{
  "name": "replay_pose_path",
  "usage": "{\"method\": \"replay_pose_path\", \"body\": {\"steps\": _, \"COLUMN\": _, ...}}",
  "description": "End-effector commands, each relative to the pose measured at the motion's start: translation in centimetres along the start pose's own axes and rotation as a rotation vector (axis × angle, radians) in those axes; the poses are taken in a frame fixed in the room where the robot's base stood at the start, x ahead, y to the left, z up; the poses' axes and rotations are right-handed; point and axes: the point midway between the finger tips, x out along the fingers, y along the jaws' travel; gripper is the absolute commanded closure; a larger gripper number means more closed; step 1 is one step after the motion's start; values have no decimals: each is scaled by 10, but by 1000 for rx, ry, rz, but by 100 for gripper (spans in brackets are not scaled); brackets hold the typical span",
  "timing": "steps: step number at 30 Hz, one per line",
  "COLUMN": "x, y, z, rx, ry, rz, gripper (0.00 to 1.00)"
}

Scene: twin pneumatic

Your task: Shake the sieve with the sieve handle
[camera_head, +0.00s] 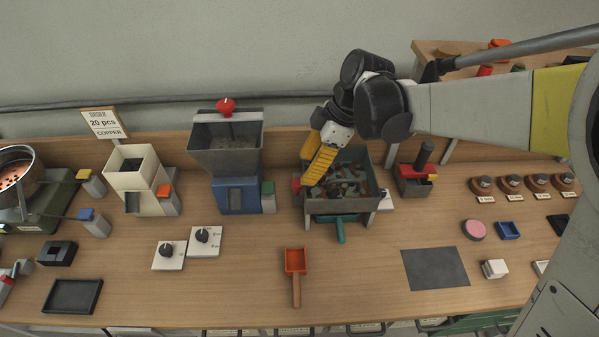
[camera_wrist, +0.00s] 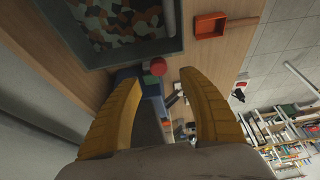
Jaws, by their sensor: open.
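The sieve (camera_head: 345,207) is a dark open box holding mixed brown, grey and green pieces. In the wrist view its wall (camera_wrist: 130,54) fills the upper left. A red round knob (camera_head: 296,184), which looks like the sieve handle, sits at its left side. The knob (camera_wrist: 157,66) also shows in the wrist view, just ahead of and between the fingertips. My gripper (camera_head: 309,169) has yellow fingers and is above the left edge of the sieve. In the wrist view my gripper (camera_wrist: 161,78) is open and empty. The knob's shaft is not clearly visible.
A blue-based hopper (camera_head: 236,193) with a green block (camera_head: 268,188) stands close left of the sieve. A teal handle (camera_head: 340,229) sticks out below the sieve. An orange scoop (camera_head: 296,262) lies in front. A grey mat (camera_head: 435,268) lies at front right.

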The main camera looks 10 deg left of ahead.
Motion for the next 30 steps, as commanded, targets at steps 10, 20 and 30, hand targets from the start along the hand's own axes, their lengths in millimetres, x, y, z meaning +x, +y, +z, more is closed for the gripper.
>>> {"method": "replay_pose_path", "body": {"steps": 10, "x": 60, "y": 0, "z": 1, "rx": -3, "ry": -2, "rz": 1, "gripper": 51}}
{"method": "replay_pose_path", "body": {"steps": 20, "x": 66, "y": 0, "z": 0, "rx": -2, "ry": -2, "rz": 2, "gripper": 51}}
{"method": "replay_pose_path", "body": {"steps": 30, "x": 66, "y": 0, "z": 0, "rx": -3, "ry": -2, "rz": 2, "gripper": 100}}
